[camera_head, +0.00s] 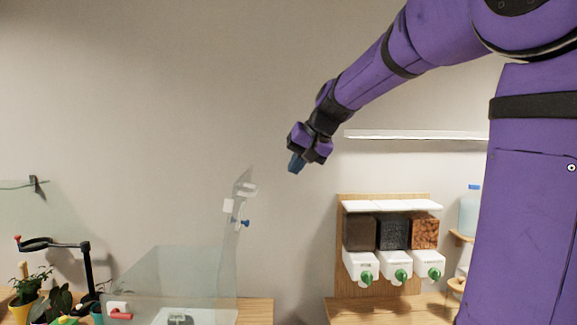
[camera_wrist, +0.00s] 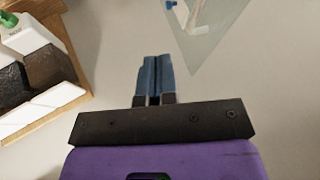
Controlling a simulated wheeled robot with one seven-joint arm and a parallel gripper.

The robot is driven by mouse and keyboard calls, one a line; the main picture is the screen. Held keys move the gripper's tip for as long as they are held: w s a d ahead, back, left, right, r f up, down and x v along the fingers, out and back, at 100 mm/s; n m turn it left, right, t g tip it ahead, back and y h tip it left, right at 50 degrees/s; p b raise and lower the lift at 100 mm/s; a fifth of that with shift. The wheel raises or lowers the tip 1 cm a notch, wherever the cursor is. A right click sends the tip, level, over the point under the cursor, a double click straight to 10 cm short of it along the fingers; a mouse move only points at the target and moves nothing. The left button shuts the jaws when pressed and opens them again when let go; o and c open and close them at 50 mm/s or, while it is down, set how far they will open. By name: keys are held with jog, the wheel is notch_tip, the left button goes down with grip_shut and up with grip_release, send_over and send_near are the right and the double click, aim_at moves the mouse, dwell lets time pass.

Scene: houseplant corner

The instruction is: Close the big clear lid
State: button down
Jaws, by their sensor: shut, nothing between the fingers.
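The big clear lid (camera_head: 241,205) stands raised, nearly upright, at the right side of a clear box (camera_head: 170,275) in the head view. White fittings and a blue knob (camera_head: 245,223) sit on the lid. In the wrist view the clear lid (camera_wrist: 207,38) shows at the top, right of the fingers. My gripper (camera_head: 294,166) is in the air, above and to the right of the lid, apart from it. Its blue fingers (camera_wrist: 155,76) are together with nothing between them.
A wooden dispenser rack (camera_head: 341,250) with dark and brown fillings and green knobs stands right of the lid. A white shelf (camera_head: 415,135) is on the wall above it. Potted plants (camera_head: 50,300) and a black jointed arm (camera_head: 85,265) stand at the left. A water bottle (camera_head: 469,212) is at the right.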

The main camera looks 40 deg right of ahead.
jog(key=w+a+f, duration=0.4)
jog(key=w+f, duration=0.2)
jog(key=shift+w+a, duration=0.25)
jog(key=shift+a, duration=0.05)
jog(key=shift+r, duration=0.1)
